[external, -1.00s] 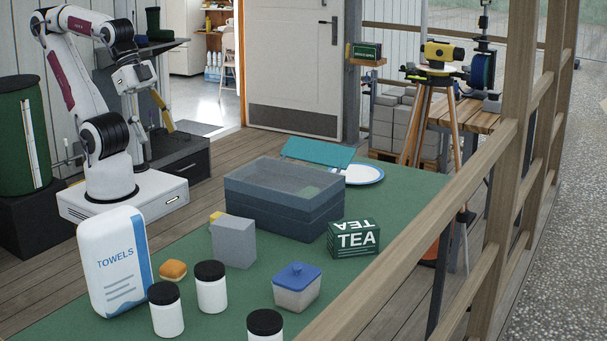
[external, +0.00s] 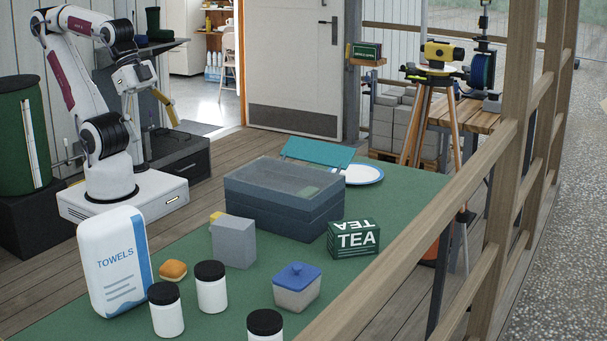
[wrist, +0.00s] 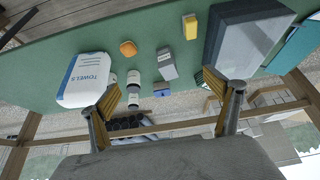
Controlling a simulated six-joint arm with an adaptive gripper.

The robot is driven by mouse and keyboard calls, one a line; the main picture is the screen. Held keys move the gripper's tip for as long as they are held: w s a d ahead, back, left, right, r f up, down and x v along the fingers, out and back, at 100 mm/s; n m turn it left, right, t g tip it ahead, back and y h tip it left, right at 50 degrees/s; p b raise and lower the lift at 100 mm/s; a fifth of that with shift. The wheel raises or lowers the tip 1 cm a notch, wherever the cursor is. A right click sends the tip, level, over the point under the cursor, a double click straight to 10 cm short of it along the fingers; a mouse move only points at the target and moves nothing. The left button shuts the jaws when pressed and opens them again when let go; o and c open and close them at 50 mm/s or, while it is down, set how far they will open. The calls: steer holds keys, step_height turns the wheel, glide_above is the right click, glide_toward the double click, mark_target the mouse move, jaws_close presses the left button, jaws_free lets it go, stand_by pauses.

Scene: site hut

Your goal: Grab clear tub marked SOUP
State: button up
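A clear tub with a blue lid and pale contents (external: 297,291) stands on the green table, near its front right side. No SOUP marking can be read on it. In the wrist view the tub (wrist: 162,90) appears small, beyond and between my fingers. My gripper (external: 150,106) is raised at the far left in the external view, well away from the tub. In the wrist view my gripper (wrist: 160,92) has its two yellowish fingers wide apart with nothing held.
Around the tub stand white jars with black lids (external: 211,288), a TEA box (external: 354,239), a grey box (external: 233,243) and a bun (external: 173,270). A TOWELS pack (external: 112,262) stands left, a large dark lidded crate (external: 270,217) behind. A wooden railing (external: 400,250) runs close on the right.

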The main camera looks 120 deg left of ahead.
steer(key=shift+w, duration=0.1)
steer(key=t, duration=0.8)
glide_above(296, 266)
steer(key=f, duration=1.4)
steer(key=shift+s+f, duration=0.25)
steer(key=shift+s, duration=0.05)
steer(key=shift+w+d+f, duration=0.1)
steer(key=shift+w+f, duration=0.3)
steer(key=shift+f, duration=0.15)
steer(key=shift+f, duration=2.9)
